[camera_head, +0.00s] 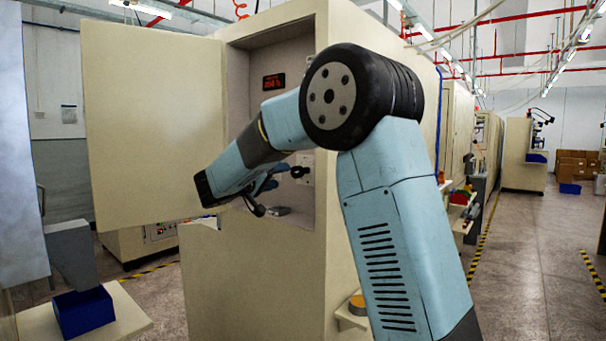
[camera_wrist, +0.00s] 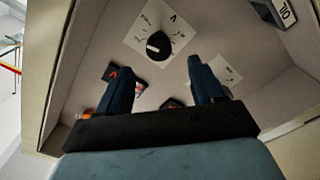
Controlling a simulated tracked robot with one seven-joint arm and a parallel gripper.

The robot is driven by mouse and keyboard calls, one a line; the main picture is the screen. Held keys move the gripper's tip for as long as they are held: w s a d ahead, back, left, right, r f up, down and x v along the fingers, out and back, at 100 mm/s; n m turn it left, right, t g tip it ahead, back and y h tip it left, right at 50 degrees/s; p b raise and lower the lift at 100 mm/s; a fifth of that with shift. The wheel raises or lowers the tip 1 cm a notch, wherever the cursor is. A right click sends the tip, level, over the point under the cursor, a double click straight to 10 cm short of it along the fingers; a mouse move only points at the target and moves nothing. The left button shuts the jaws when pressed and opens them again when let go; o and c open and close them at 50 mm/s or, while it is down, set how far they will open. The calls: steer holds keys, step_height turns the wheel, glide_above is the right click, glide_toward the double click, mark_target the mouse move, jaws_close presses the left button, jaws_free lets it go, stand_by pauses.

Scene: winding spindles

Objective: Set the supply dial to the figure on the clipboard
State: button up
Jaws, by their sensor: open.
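The supply dial, a black round knob (camera_wrist: 158,46) with a pale pointer line, sits on a white plate marked "A" with a scale in the wrist view. The scale figures are too small to read. In the head view a dark knob (camera_head: 299,172) shows on the back wall inside the open cabinet. My gripper (camera_wrist: 163,72) is open; its two dark fingers reach toward the dial from below, apart from it, with nothing between them. In the head view my gripper (camera_head: 266,194) is inside the cabinet opening, left of the knob. I cannot make out a clipboard.
The cabinet door (camera_head: 150,125) stands open at left. A red-lit display (camera_head: 273,82) is on the inner wall. In the wrist view a second white plate (camera_wrist: 232,76) is partly behind the right finger, and the cabinet walls are close around. A blue bin (camera_head: 83,312) is at lower left.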

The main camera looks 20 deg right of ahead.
mark_target(297, 172)
steer(key=x, duration=1.1)
steer(key=shift+d, duration=0.1)
steer(key=shift+d+f, duration=0.1)
steer(key=c, duration=1)
